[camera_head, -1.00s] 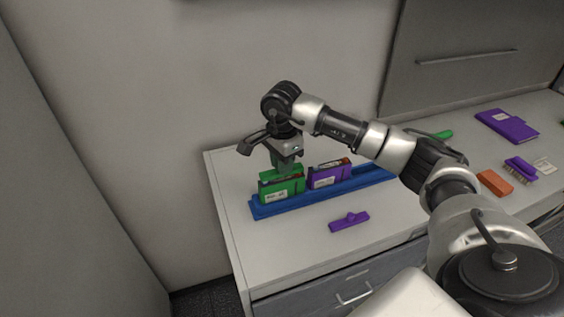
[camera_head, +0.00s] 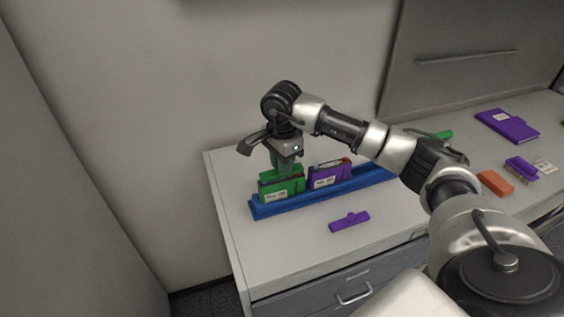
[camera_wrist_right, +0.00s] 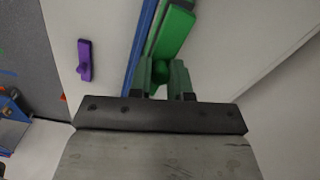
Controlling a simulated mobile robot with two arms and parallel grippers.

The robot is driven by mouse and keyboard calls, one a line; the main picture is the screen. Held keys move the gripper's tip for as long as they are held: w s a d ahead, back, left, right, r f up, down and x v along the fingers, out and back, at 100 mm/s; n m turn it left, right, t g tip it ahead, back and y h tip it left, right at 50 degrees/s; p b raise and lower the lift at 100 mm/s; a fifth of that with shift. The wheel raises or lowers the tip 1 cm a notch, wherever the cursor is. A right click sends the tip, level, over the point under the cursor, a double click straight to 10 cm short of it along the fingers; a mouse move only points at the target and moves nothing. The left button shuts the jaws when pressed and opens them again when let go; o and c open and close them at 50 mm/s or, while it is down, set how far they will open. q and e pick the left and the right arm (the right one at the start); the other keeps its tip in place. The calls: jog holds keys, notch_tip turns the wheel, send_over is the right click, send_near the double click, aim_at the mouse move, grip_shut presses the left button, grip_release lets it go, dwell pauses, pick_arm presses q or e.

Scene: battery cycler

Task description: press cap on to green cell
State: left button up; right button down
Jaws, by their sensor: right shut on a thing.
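The green cell (camera_head: 283,191) stands upright in the blue rack (camera_head: 258,211), near its left end. A green cap (camera_head: 268,175) is at the top of the cell; I cannot tell whether it is fully seated. My right gripper (camera_head: 288,166) points down over the cell and is shut on the green cap. In the right wrist view the gripper fingers (camera_wrist_right: 162,82) close around the knob of the green cap (camera_wrist_right: 172,32), beside the blue rack (camera_wrist_right: 142,45). The cap hides the cell there. My left gripper is not in view.
A purple cell (camera_head: 328,178) stands right of the green one in the rack. A loose purple cap (camera_head: 349,222) lies in front. Further right are an orange block (camera_head: 495,182), a purple pinned part (camera_head: 521,168) and a purple folder (camera_head: 506,125). The table's front left is clear.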

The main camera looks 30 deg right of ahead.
jog(key=shift+f+b, duration=0.4)
jog(key=shift+b, duration=0.1)
dwell(0.5)
jog(key=shift+c, duration=2.4)
grip_release()
jog(key=shift+r, duration=0.1)
jog(key=shift+r+p, duration=2)
jog(key=shift+r, duration=1.45)
grip_shut()
